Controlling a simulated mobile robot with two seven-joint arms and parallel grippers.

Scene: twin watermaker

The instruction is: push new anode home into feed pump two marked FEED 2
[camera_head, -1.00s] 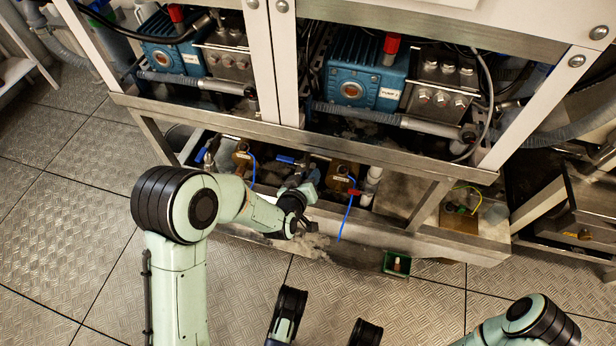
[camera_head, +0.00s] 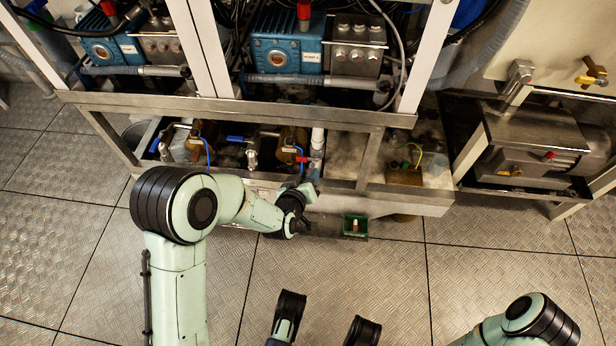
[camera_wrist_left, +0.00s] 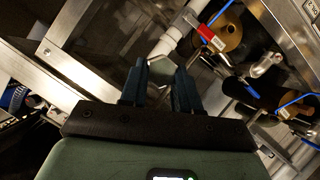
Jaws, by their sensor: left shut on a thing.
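My left gripper (camera_head: 306,192) is in front of the low frame, below the white pipe. In the left wrist view its two dark fingers (camera_wrist_left: 162,86) are close together on a small pale piece, probably the anode; its shape is mostly hidden. Two bronze feed pumps lie in the low bay, one on the left (camera_head: 200,140) and one on the right (camera_head: 293,142). The right one lies up and left of the gripper, apart from it. I cannot read a FEED 2 mark. A bronze pump body (camera_wrist_left: 226,36) shows at upper right in the left wrist view. My right gripper is out of view.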

